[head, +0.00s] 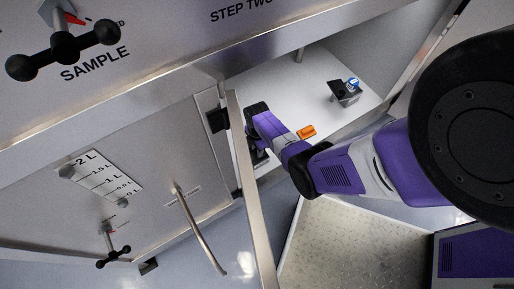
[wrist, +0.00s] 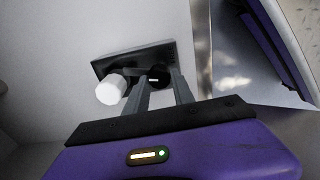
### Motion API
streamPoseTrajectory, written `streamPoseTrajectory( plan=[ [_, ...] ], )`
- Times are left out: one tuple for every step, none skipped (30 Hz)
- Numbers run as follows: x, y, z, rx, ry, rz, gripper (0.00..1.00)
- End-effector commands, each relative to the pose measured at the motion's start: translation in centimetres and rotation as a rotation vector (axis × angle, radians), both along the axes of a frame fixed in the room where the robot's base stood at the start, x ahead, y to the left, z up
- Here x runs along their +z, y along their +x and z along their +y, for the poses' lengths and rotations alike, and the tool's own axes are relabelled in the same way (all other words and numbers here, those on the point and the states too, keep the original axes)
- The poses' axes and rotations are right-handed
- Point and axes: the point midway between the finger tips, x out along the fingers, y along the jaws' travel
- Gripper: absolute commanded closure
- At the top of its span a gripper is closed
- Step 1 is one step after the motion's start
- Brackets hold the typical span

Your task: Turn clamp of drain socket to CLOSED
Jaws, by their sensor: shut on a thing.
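In the wrist view, a dark grey socket block (wrist: 115,64) is fixed to a pale surface, with a white round cap (wrist: 111,90) at its left. A small black clamp part (wrist: 158,74) with a light mark sits between the fingertips of my gripper (wrist: 160,80), which is shut on it. No CLOSED label can be read, so I cannot tell the clamp's setting. In the head view, my purple arm reaches into the open compartment and hides most of this socket; a dark bit of it (head: 259,157) shows below the wrist.
Another dark socket with a blue cap (head: 353,84) stands further right on the white compartment floor (head: 315,85). An orange piece (head: 306,131) shows beside my arm. The open door (head: 248,190) stands close left of my arm. A SAMPLE handle (head: 64,48) is at upper left.

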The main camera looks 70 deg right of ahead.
Motion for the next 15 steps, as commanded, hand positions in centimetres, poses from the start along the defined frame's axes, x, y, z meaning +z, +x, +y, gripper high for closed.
streamPoseTrajectory(
  plan=[
    [0.08,0.0,0.07,0.035,0.001,0.0,1.0],
    [0.07,0.0,0.08,0.056,0.001,0.0,1.0],
    [0.06,-0.01,0.08,0.083,0.001,0.0,1.0],
    [0.05,-0.01,0.08,0.102,0.001,0.0,1.0],
    [0.05,-0.02,0.09,0.12,0.001,0.0,1.0],
    [0.04,-0.02,0.09,0.142,0.001,0.0,1.0],
    [0.03,-0.03,0.09,0.158,0.001,0.0,1.0],
    [0.03,-0.03,0.09,0.172,0.001,0.0,1.0],
    [0.03,-0.03,0.08,0.189,0.001,0.0,1.0],
    [0.02,-0.03,0.08,0.201,0.001,0.0,1.0],
    [0.02,-0.03,0.08,0.212,0.001,0.0,1.0],
    [0.02,-0.02,0.08,0.224,0.001,-0.001,1.0],
    [0.02,-0.02,0.08,0.233,0.001,-0.001,1.0],
    [0.02,-0.02,0.08,0.24,0.001,-0.001,1.0],
    [0.02,-0.02,0.08,0.248,0.001,-0.001,1.0]
  ],
)
